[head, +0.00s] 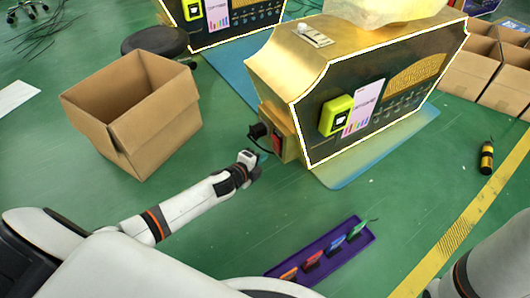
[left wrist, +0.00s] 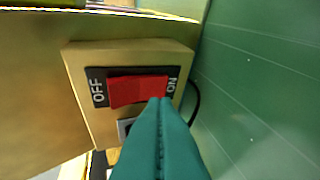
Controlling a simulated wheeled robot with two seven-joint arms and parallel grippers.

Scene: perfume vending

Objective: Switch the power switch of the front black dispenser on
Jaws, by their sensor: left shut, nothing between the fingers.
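The front black dispenser (head: 405,98) has a gold case and a black front panel. Its red power switch (head: 277,143) sits on a gold box at the dispenser's lower left side. In the left wrist view the red rocker switch (left wrist: 130,92) lies between an OFF label on the left and an ON label on the right. My left gripper (head: 258,157) is just left of and below the switch. Its teal fingers (left wrist: 158,104) are shut and empty, and their tip overlaps the switch's ON end. I cannot tell whether it touches. My right gripper is out of view.
An open cardboard box (head: 150,125) stands on the green floor to the left. A purple tray (head: 325,258) with several coloured items lies in front. A black and yellow bottle (head: 487,158) stands at right. Another dispenser (head: 240,20) and more cartons (head: 470,75) are behind.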

